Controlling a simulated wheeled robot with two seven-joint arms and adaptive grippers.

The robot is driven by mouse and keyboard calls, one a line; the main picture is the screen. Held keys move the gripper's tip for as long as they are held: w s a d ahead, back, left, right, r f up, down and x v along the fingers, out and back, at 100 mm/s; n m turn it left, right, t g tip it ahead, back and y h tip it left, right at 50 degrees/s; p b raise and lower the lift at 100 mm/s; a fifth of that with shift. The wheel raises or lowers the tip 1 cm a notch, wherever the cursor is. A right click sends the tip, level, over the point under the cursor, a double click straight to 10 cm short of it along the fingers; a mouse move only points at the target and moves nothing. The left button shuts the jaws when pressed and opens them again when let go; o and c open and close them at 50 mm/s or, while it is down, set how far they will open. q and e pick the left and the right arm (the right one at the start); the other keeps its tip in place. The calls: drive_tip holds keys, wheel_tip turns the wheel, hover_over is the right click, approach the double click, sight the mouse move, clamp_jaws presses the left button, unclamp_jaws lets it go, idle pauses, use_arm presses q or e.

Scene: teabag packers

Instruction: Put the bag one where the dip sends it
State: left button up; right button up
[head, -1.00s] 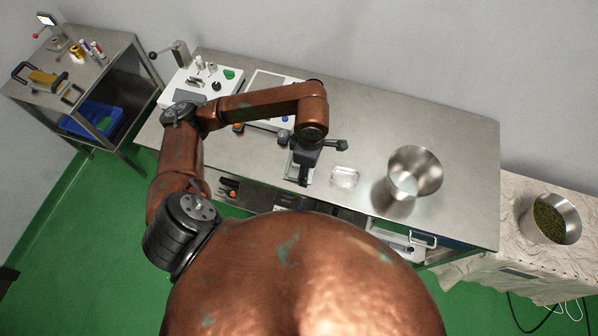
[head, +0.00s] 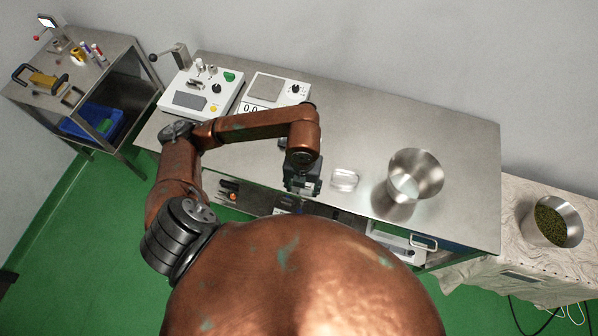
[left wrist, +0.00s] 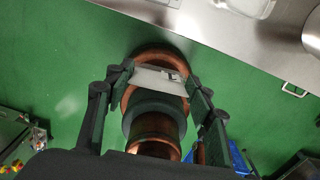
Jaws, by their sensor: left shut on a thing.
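My left gripper (head: 302,188) is over the front edge of the steel table in the head view. In the left wrist view its two dark fingers (left wrist: 158,82) are shut on a flat, pale grey bag (left wrist: 150,80) that spans between them. A small dark mark shows near one end of the bag. The bag is not clearly seen in the head view, where the gripper covers it. A clear shallow dish (head: 345,179) sits on the table just right of the gripper. My right gripper is not in view.
A large steel bowl (head: 424,164) stands right of the dish. A white scale (head: 294,92) and a white machine with a lever (head: 222,98) stand at the back left. A pot of green grains (head: 526,229) is on the side table. The table's right end is clear.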

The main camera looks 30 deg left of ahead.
use_arm(q)
drive_tip(key=w+a+f, duration=0.2)
drive_tip(key=w, duration=0.1)
drive_tip(key=w+a+f, duration=0.2)
drive_tip(key=w+f, duration=0.1)
drive_tip(key=w+a+f, duration=0.3)
drive_tip(key=shift+w+f, duration=0.15)
drive_tip(key=shift+w, duration=0.2)
drive_tip(key=shift+w+a+f, duration=0.15)
drive_tip(key=shift+w+f, duration=0.1)
drive_tip(key=shift+f, duration=0.1)
drive_tip(key=shift+w+a+f+p, duration=0.1)
drive_tip(key=shift+w+f+p, duration=0.1)
drive_tip(key=shift+f, duration=0.7)
drive_tip(key=shift+w+a+f+p, duration=0.1)
drive_tip(key=shift+f+p, duration=0.05)
drive_tip(key=shift+f, duration=0.75)
drive_tip(key=shift+f, duration=0.2)
drive_tip(key=o, duration=0.6)
wheel_tip(320, 180, up, 12)
drive_tip(key=shift+r, duration=0.25)
